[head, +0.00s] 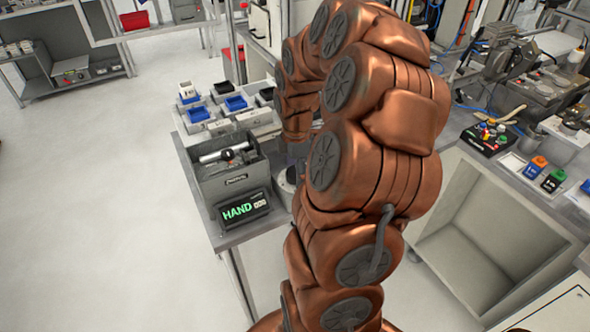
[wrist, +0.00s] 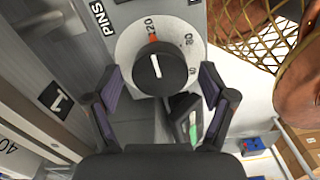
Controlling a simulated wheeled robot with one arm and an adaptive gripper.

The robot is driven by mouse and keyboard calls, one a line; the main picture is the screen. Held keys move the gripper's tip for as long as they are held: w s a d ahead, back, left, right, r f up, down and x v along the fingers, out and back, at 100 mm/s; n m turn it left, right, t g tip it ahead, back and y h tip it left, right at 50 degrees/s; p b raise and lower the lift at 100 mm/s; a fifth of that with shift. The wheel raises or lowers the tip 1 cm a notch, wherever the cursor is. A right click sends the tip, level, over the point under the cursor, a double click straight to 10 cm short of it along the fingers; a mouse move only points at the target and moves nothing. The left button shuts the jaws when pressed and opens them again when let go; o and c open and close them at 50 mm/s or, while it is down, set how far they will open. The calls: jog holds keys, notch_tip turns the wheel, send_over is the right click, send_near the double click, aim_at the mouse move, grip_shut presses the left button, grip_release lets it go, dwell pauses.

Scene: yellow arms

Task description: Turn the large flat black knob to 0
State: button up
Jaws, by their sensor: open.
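In the wrist view, the large flat black knob (wrist: 155,70) sits at the centre of a round pale dial (wrist: 128,45). Its white line runs nearly up and down in the picture, its upper end near an orange mark by the 120. An 80 is at the dial's upper right; a partly hidden figure is lower at the right edge. My gripper (wrist: 160,76) is open, one finger left and one right of the knob, with visible gaps. Whether the fingertips reach knob depth cannot be told. In the head view, my arm hides the knob and most of the gripper.
The head view shows a grey bin (head: 231,184) and a HAND display (head: 243,209) at the bench's front corner. Small blue trays (head: 236,103) stand behind. The wrist view shows a PINS label (wrist: 99,17) and a yellow mesh basket (wrist: 255,30) close at right.

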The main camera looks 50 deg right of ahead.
jog(key=c, duration=1.2)
jog(key=shift+o, duration=0.2)
